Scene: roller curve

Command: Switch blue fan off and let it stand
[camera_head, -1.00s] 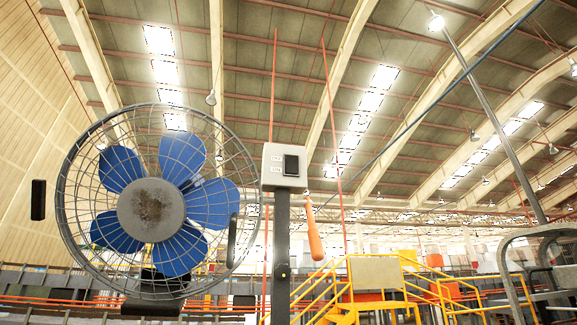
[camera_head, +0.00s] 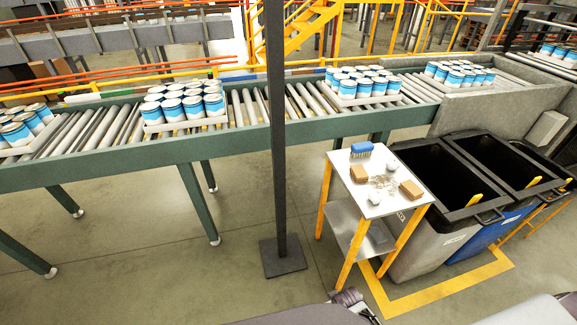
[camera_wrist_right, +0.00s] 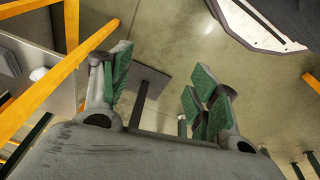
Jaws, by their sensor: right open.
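The blue fan's head and its switch box are outside the views now. A dark upright post (camera_head: 278,130) runs from the top edge to a square base plate (camera_head: 285,262) flat on the floor, left of the small table. It stands upright. My right gripper (camera_wrist_right: 162,78) shows in the right wrist view, its green-padded fingers spread apart with nothing between them. A dark square plate (camera_wrist_right: 155,78), apparently the post's base, shows on the floor beyond the fingers. I cannot make out my left gripper in either view.
A roller conveyor (camera_head: 90,169) with trays of blue-and-white cans crosses behind the post. A small table (camera_head: 372,202) with orange legs holds a blue brush, brown blocks and other small items. Open floor lies left of the post.

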